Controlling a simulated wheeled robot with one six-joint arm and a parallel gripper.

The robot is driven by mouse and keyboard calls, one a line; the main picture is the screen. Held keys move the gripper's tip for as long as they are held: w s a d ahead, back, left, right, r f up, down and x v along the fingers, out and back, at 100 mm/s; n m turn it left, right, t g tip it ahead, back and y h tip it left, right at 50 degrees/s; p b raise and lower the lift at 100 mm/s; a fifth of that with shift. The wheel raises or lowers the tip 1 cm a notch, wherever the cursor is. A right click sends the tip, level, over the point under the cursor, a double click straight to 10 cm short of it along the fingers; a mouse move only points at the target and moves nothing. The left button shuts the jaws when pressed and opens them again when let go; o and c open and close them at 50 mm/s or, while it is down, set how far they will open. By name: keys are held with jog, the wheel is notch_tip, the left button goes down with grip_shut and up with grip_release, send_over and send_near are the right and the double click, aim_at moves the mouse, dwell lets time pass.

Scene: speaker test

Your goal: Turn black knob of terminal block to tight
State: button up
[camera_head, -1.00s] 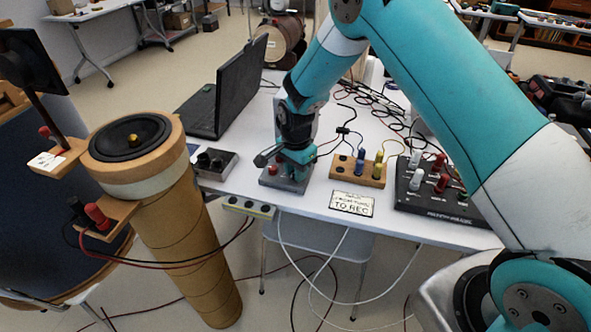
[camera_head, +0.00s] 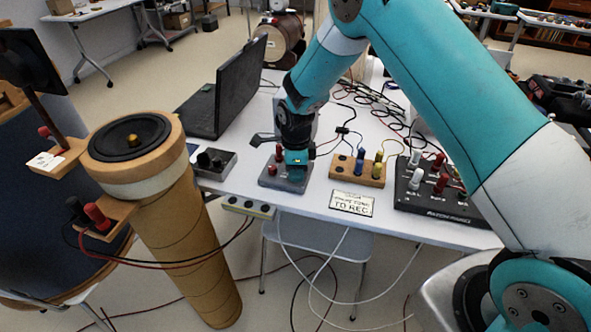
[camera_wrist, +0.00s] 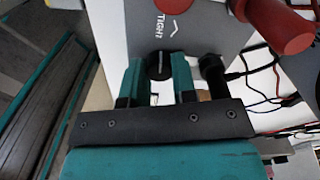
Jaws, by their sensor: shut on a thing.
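The grey terminal block (camera_head: 284,182) lies at the table's front edge in the head view, with two red knobs (camera_head: 279,153) on its left part. In the wrist view its grey face (camera_wrist: 185,30) carries the word TIGHT and an arrow. The black knob (camera_wrist: 159,66) sits between the teal fingers of my gripper (camera_wrist: 159,70), with a pale line across its end. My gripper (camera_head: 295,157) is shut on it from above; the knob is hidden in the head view. A second black post (camera_wrist: 212,75) stands just right of the right finger.
A red knob (camera_wrist: 280,25) juts in at the wrist view's upper right, with cables near it. A wooden block with coloured posts (camera_head: 358,170) stands right of the terminal block, a black box (camera_head: 214,162) left. A laptop (camera_head: 222,98) is behind. A TO REC sign (camera_head: 352,203) lies in front.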

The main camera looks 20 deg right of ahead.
jog(key=shift+w+r+m, duration=0.15)
jog(key=shift+w+m, duration=0.05)
jog(key=shift+m, duration=0.2)
jog(key=o, duration=0.7)
jog(key=shift+o, duration=1.1)
jog(key=shift+s, duration=0.1)
notch_tip(320, 180, up, 17)
jog(key=shift+r+b, duration=0.15)
jog(key=shift+b, duration=0.25)
